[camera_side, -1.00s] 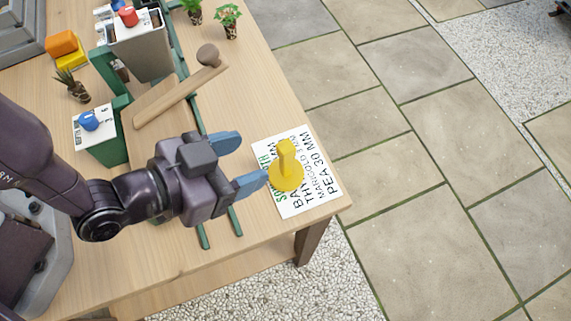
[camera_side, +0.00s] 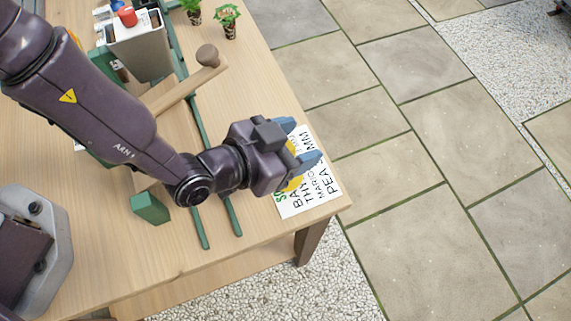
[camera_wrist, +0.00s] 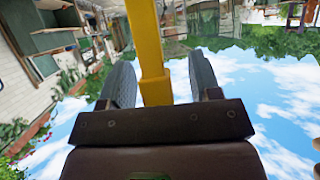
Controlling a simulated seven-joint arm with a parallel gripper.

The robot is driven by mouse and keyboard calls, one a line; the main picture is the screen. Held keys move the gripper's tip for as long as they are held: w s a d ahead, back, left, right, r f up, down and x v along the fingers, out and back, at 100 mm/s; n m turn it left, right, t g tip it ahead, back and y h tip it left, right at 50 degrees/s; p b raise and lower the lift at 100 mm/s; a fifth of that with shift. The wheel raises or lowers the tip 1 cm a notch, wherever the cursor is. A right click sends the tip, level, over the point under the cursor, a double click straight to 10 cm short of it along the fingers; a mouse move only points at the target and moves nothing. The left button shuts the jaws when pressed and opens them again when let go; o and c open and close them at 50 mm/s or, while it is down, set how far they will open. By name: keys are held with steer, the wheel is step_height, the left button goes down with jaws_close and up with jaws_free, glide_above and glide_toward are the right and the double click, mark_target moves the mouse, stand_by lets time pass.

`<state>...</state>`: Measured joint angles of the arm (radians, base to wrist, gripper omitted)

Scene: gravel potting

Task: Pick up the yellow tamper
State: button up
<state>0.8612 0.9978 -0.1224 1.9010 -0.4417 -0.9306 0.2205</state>
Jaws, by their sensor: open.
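The yellow tamper (camera_side: 292,184) stands on the printed paper sheet (camera_side: 322,190) near the table's front right corner; my gripper hides most of it in the side view. My gripper (camera_side: 304,143) is open, with its blue fingers reaching around the tamper. In the wrist view, the tamper's yellow handle (camera_wrist: 151,50) runs down between the two dark fingers of my gripper (camera_wrist: 163,85). Clear gaps show on both sides of the handle, and it reaches close to the palm.
Green rails (camera_side: 233,212) lie on the wooden table (camera_side: 165,245) behind the gripper. A wooden bar with a round knob (camera_side: 207,56), a grey bin (camera_side: 142,52) and small potted plants (camera_side: 229,19) stand farther back. The table edge lies close beyond the sheet.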

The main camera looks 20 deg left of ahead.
jaws_close()
